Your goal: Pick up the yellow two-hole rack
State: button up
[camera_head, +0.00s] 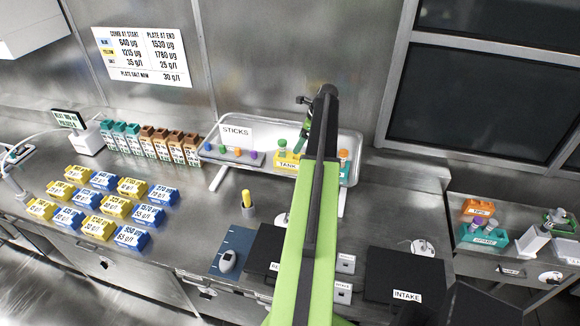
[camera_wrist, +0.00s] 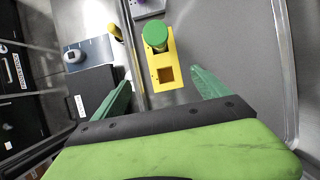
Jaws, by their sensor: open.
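The yellow two-hole rack (camera_head: 284,168) stands on the metal tray, labelled TANK, just left of my arm in the head view. In the wrist view the yellow rack (camera_wrist: 180,94) lies ahead, between the lines of my two fingers. A green-capped tube (camera_wrist: 155,36) fills its far hole; the near square hole is empty. My gripper (camera_wrist: 161,82) is open, with one green finger on each side of the rack's near end and nothing held. In the head view my gripper (camera_head: 304,135) is seen edge-on and its jaws are partly hidden.
The tray (camera_head: 222,150) also holds a STICKS rack (camera_head: 240,158) at left and a teal rack (camera_head: 344,180) right of my arm. Yellow and blue labelled blocks (camera_head: 117,207) fill the left bench.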

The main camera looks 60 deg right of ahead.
aim_at(291, 156)
jog(key=b+x, duration=0.4)
jog(key=x, duration=0.2)
jog(key=shift+f+b, duration=0.35)
jog(key=shift+f, duration=0.1)
jog(key=shift+w+f, duration=0.15)
jog(key=shift+f, duration=0.1)
jog(key=shift+w+r, duration=0.1)
jog(key=b+x, duration=0.5)
jog(key=shift+w+d, duration=0.1)
jog(key=shift+d, duration=0.25)
jog(key=c, duration=1.7)
notch_tip(291, 156, up, 10)
jog(key=p, duration=1)
jog(key=shift+r, duration=0.1)
